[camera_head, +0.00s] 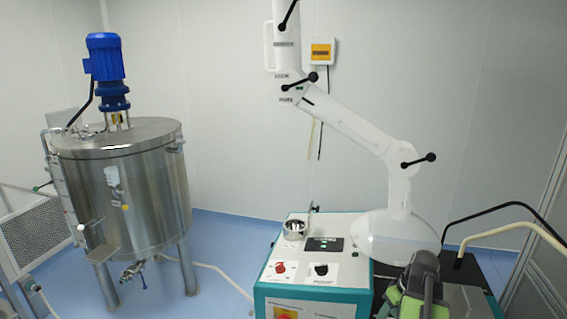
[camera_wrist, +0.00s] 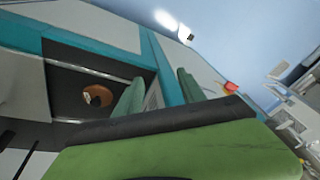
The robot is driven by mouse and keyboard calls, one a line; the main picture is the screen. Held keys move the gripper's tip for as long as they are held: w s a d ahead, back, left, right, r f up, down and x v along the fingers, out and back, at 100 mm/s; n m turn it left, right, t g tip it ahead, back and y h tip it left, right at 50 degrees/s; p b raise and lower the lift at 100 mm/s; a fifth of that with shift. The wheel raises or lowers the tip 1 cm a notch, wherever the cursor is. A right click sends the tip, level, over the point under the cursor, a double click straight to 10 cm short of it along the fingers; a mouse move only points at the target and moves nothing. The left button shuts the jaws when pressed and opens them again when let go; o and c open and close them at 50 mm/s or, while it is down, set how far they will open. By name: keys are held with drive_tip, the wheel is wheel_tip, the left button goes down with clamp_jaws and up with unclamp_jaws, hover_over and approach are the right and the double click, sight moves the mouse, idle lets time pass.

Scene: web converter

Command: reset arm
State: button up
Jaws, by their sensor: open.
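My gripper (camera_head: 418,292), green and dark grey, is at the bottom right of the head view, just right of the teal and white control box. Its lower part is cut off by the picture's edge. In the wrist view, a large green and black part of my gripper fills the bottom, and narrower green parts show above it. The gripper is open, and I see nothing held in it. A dark recess with a round brown object (camera_wrist: 98,96) lies beyond it.
The control box (camera_head: 312,284) carries knobs and a small steel cup (camera_head: 295,228). A white jointed arm with a clear dome hood (camera_head: 390,238) hangs close above my gripper. A steel tank (camera_head: 150,200) with a blue motor (camera_head: 104,57) stands left. Blue floor between is mostly clear, with a hose.

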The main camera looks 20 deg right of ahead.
drive_tip(key=w+a+f+b, duration=0.1)
drive_tip(key=w+a+f, duration=0.1)
drive_tip(key=a, duration=1.1)
drive_tip(key=w+a+f+g+h+b, duration=0.1)
drive_tip(key=w+a, duration=0.3)
drive_tip(key=a, duration=0.9)
drive_tip(key=w+a+f+g+b, duration=0.1)
drive_tip(key=w+a+f+b, duration=0.1)
drive_tip(key=a, duration=1.1)
drive_tip(key=shift+w+a+f, duration=0.3)
drive_tip(key=shift+w+f, duration=0.2)
drive_tip(key=shift+w, duration=0.45)
